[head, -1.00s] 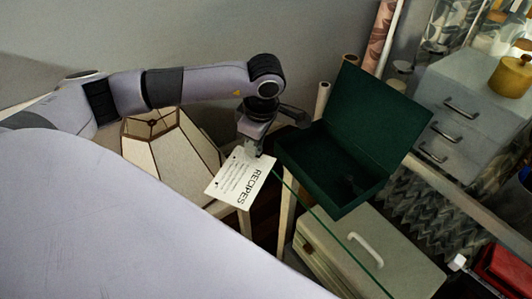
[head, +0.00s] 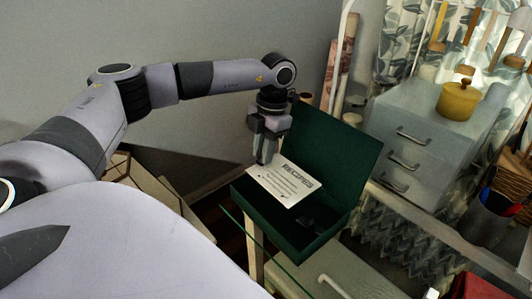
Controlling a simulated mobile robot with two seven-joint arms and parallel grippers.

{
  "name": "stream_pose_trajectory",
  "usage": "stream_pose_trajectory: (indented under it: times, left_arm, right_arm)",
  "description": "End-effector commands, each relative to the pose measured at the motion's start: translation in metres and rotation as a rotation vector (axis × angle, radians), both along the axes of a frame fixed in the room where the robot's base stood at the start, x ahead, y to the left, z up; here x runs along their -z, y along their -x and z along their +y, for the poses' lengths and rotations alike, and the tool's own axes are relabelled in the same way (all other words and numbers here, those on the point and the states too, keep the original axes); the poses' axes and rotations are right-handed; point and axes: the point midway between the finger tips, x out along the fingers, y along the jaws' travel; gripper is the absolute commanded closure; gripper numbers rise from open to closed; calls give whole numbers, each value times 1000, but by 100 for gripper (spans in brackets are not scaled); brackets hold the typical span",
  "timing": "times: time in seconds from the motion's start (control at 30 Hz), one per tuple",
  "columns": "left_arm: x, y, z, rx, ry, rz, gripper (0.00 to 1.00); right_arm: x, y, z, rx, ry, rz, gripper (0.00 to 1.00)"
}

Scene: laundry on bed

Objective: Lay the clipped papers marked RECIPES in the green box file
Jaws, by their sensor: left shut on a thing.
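The clipped papers marked RECIPES (head: 284,180) are a white sheet stack with dark print. My left gripper (head: 264,162) is shut on their left edge and points down. The papers are over the open green box file (head: 318,242), across its back left part. I cannot tell whether they touch its floor. The box file's lid (head: 335,155) stands up at the back. A small dark thing, perhaps the file's clip, shows inside the box. My right gripper is not in view.
A grey drawer unit (head: 425,135) with a yellow pot (head: 460,99) on it stands at the right. A pale case with a white handle (head: 335,287) is below the box file. A lampshade (head: 150,185) is at the left. Rolled tubes stand behind the lid.

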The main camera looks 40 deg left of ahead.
Motion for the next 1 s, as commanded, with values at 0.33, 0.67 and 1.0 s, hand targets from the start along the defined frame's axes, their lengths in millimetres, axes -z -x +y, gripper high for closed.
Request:
stream_pose_trajectory:
  times: [0.33,0.67,1.0]
  left_arm:
    - [0,0,-3,11,3,3,100]
    - [1,0,-1,2,4,4,100]
    - [17,0,0,1,4,4,100]
  right_arm:
    - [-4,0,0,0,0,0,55]
    - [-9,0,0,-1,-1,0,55]
    - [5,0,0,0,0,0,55]
